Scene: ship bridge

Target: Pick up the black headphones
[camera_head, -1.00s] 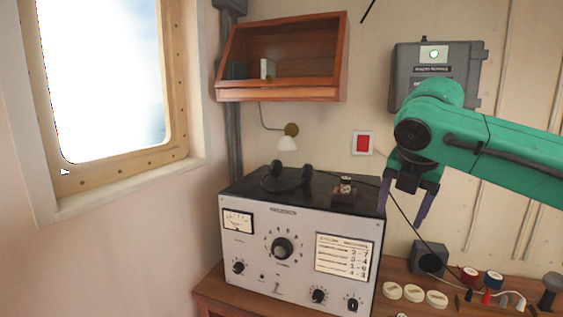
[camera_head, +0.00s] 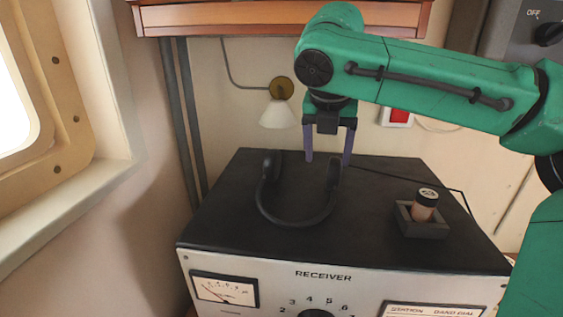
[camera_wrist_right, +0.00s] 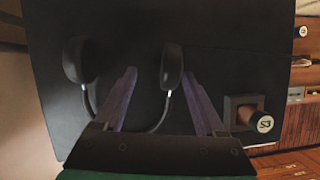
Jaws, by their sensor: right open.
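The black headphones (camera_head: 297,219) lie on the black top of the receiver (camera_head: 232,217), band toward the front and ear cups toward the back. My right gripper (camera_head: 328,160) is open, pointing down, behind and above the headphones near their right ear cup. In the right wrist view the headphones (camera_wrist_right: 172,66) show both ear cups. The right ear cup lies in the gap between the purple fingers of my right gripper (camera_wrist_right: 165,85), and the left cup is outside. I see no contact between fingers and headphones. My left gripper is not in view.
A small dark holder (camera_head: 421,228) with a cylindrical knob (camera_head: 425,205) stands on the receiver's right side. A wall lamp (camera_head: 279,110) hangs behind the receiver. A wooden shelf (camera_head: 220,18) is above. The receiver top's left part is clear.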

